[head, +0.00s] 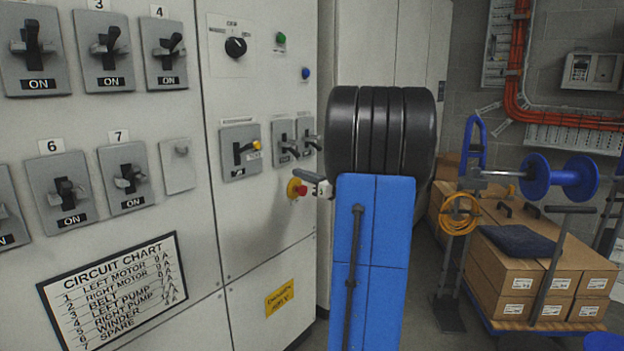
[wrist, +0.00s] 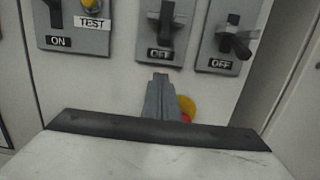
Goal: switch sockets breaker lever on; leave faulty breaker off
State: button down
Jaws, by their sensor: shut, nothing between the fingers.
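Two grey breakers stand side by side in the wrist view, the middle one (wrist: 166,30) and the right one (wrist: 232,35), both with dark levers and OFF labels. They also show small in the head view, the left of the pair (head: 284,143) and the right (head: 306,132). No name plate for sockets or fault is readable, so I cannot tell which is which. A breaker with a yellow TEST button (wrist: 93,5) is at the left, labelled ON. My gripper (wrist: 161,77) is shut and empty, just below the middle breaker; it also shows in the head view (head: 309,177).
A red and yellow stop button (head: 297,189) sits close behind my gripper, partly hidden in the wrist view. Left panels hold several ON breakers and a circuit chart (head: 115,290). A rotary knob (head: 236,47) is above. Cartons (head: 527,277) stand at the right.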

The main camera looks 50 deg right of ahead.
aim_at(291, 150)
jog(key=shift+s+r, duration=0.15)
jog(key=shift+r, duration=0.8)
jog(key=shift+s+r, duration=0.15)
jog(key=shift+r, duration=0.75)
jog(key=shift+s+r, duration=0.1)
jog(key=shift+r, duration=0.05)
